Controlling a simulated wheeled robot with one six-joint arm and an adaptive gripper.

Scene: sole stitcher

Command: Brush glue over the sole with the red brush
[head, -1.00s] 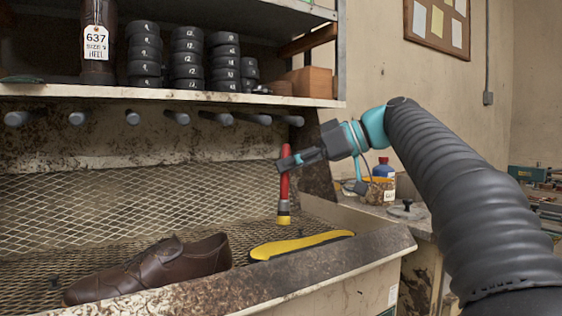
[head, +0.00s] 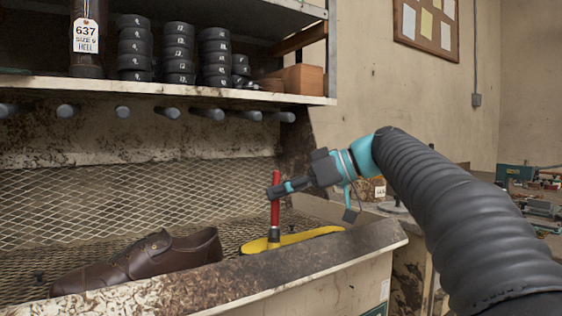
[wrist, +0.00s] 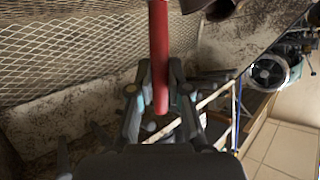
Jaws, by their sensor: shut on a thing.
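My gripper (head: 274,190) is shut on the red brush (head: 275,211) and holds it upright, bristles down. The brush's lower end is at the left part of the yellow sole (head: 311,235); whether it touches the surface I cannot tell for certain. The sole lies flat on the mesh bench near its front edge. In the wrist view the red handle (wrist: 158,45) runs between my fingers (wrist: 160,95); the bristles and the sole do not show clearly there.
A brown shoe (head: 150,262) sits left of the sole. A mesh-backed bench has a raised front edge (head: 300,260). A shelf (head: 190,92) with stacked black heels and pegs beneath hangs above. A jar (head: 372,190) stands behind my arm.

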